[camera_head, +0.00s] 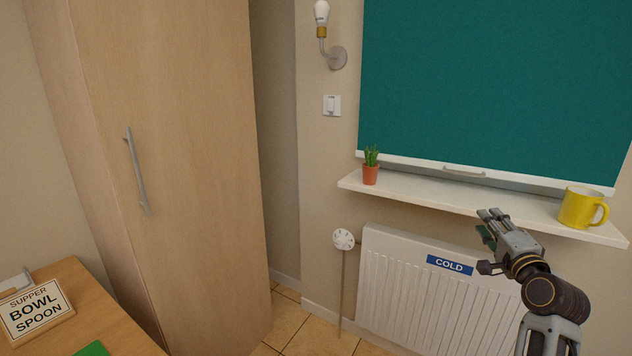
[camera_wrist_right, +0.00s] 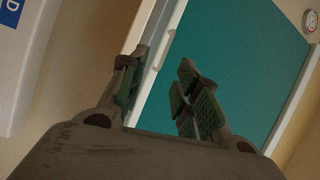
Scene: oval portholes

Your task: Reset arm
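My right gripper (camera_head: 487,225) is in front of the wall, by the right part of the windowsill and above the radiator, pointing up and left in the head view. In the right wrist view its two fingers with green pads (camera_wrist_right: 160,88) stand apart with nothing between them, so it is open and empty. The teal blind (camera_wrist_right: 235,60) shows behind the fingers there. My left gripper and arm are not in view.
The white windowsill (camera_head: 440,200) holds a potted cactus (camera_head: 370,172) and a yellow mug (camera_head: 580,208), right of my gripper. A white radiator (camera_head: 400,290) labelled COLD is below. A tall wooden cabinet (camera_head: 195,120) and a desk with a sign (camera_head: 36,310) are at left.

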